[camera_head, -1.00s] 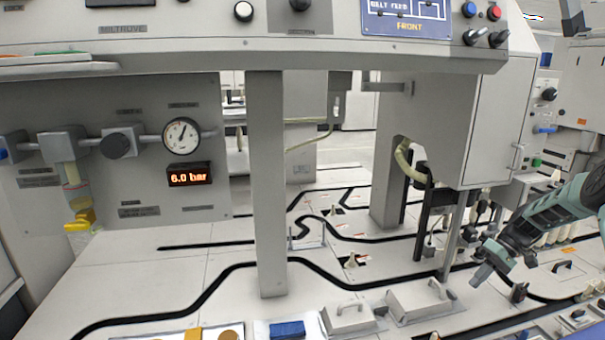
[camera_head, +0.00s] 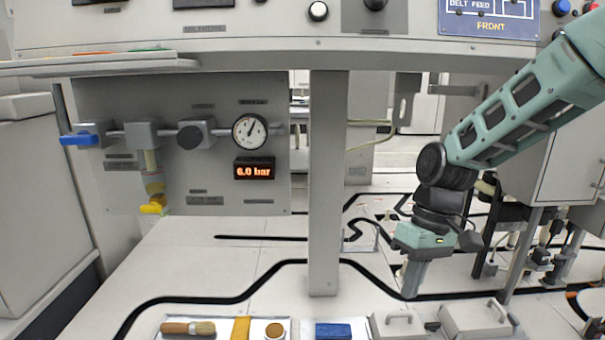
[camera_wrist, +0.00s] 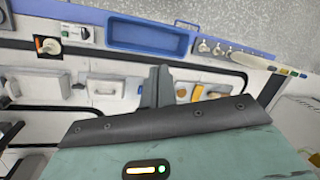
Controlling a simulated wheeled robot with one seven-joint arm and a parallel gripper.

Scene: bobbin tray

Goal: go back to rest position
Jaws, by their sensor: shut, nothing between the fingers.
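My gripper (camera_head: 410,290) hangs on the right side of the head view, pointing down. Its fingers are together with nothing held. It is over the white deck (camera_head: 225,262), to the right of the grey post (camera_head: 323,190); its exact height above the deck is hard to tell. In the wrist view the closed fingers of my gripper (camera_wrist: 157,87) stand out beyond the dark edge of its body, with white lidded boxes (camera_wrist: 105,87) behind them.
A brush (camera_head: 190,328), a yellow item (camera_head: 241,329) and a blue block (camera_head: 333,331) lie at the front edge. Handled lids (camera_head: 475,320) sit to their right. A grey cabinet (camera_head: 570,150) stands behind my arm. The wrist view shows a blue tray (camera_wrist: 148,36).

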